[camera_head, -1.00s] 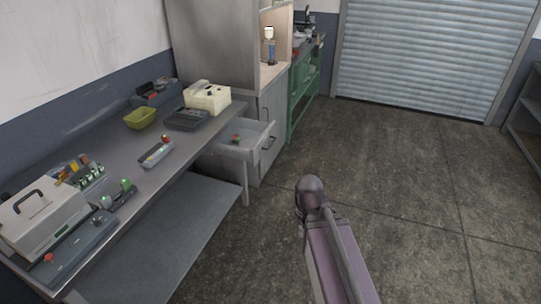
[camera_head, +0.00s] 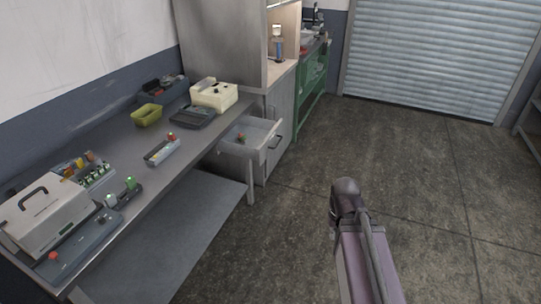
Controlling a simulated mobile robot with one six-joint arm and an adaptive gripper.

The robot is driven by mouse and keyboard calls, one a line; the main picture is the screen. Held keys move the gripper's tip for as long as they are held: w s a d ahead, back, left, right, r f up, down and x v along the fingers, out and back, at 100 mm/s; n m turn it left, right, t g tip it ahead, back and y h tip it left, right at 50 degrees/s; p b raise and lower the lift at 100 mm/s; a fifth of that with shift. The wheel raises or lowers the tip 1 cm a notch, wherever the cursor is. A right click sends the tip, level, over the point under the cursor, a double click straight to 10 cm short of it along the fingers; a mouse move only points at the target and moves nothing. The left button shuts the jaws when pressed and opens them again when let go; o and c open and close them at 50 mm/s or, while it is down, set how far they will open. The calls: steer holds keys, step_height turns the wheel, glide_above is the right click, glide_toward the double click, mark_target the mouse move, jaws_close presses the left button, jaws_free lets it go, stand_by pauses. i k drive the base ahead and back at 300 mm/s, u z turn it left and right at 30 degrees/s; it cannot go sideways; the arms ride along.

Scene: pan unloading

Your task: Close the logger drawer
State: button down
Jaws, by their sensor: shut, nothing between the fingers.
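The grey drawer (camera_head: 264,153) stands pulled out under the right end of the workbench, beside the tall cabinet. Its front with a dark handle (camera_head: 275,143) faces right, towards the open floor. A small object with red and green parts (camera_head: 241,138) lies inside it. My arm shows at the lower middle, over the floor and to the right of the drawer, well apart from it. My gripper's fingers do not show in this view.
A green shelf unit (camera_head: 313,95) stands beyond the cabinet. The floor (camera_head: 420,160) right of the drawer is clear.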

mark_target(264, 136)
steer(key=u, duration=0.05)
steer(key=i, duration=1)
steer(key=z, duration=0.05)
